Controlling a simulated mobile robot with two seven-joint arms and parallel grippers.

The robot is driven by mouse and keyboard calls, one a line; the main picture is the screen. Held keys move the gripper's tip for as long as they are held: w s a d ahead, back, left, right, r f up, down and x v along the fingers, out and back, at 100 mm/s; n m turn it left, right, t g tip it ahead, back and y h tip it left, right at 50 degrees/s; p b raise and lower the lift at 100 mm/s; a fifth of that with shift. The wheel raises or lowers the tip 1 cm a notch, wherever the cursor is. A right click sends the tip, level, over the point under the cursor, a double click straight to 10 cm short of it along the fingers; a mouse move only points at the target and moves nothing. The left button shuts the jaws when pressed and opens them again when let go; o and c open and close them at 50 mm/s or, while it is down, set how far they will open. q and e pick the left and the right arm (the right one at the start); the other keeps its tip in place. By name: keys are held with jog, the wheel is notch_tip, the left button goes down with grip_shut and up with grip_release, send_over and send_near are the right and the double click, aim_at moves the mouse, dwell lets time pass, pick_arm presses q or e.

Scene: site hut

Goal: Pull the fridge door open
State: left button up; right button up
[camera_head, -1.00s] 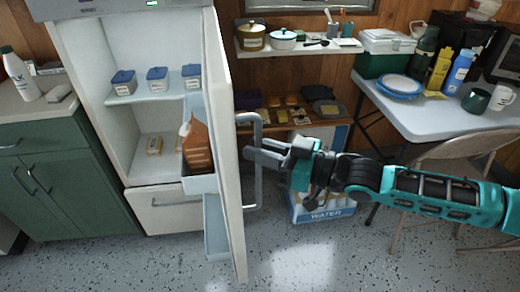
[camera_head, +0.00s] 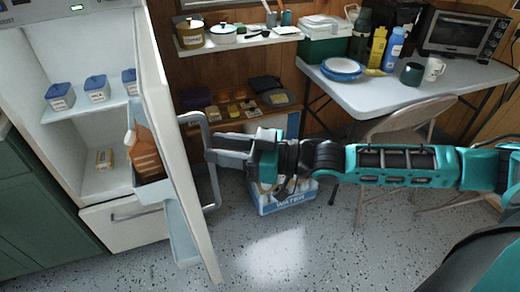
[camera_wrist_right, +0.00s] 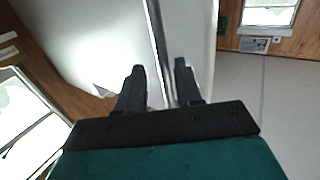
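The white fridge door (camera_head: 173,120) stands open, swung out from the fridge toward me. Its grey bar handle (camera_head: 213,186) is on the side facing right. My right gripper (camera_head: 212,147) reaches in from the right at the handle, with its fingers apart. In the right wrist view, the fingers (camera_wrist_right: 160,78) are spread with the thin handle bar (camera_wrist_right: 157,35) running between them; I cannot tell whether either finger touches it. Blue-lidded tubs (camera_head: 97,90) stand on the fridge shelf (camera_head: 85,115). My left gripper is out of view.
A green cabinet (camera_head: 40,220) stands left of the fridge. To the right are a water pack (camera_head: 285,203) on the floor, a folding chair (camera_head: 410,120) and a table (camera_head: 400,95) with dishes and bottles. The floor (camera_head: 270,255) in front is clear.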

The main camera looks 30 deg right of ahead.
jog(key=p+v, duration=0.1)
jog(key=v, duration=0.9)
dwell(0.3)
jog(key=s+a+f+m+t+h, duration=0.1)
jog(key=a+f+m+h, duration=0.2)
jog(key=f, duration=0.5)
jog(key=s+a+f+m+h, duration=0.15)
jog(key=a+f+h, duration=0.25)
jog(key=f, duration=0.4)
jog(key=s+d+f+m+g+h, duration=0.1)
jog(key=s+f+h, duration=0.3)
jog(key=f, duration=0.4)
jog(key=shift+d+m+g+h, duration=0.3)
jog(key=shift+m+g, duration=0.2)
jog(key=shift+m, duration=0.35)
jog(key=shift+w, duration=0.1)
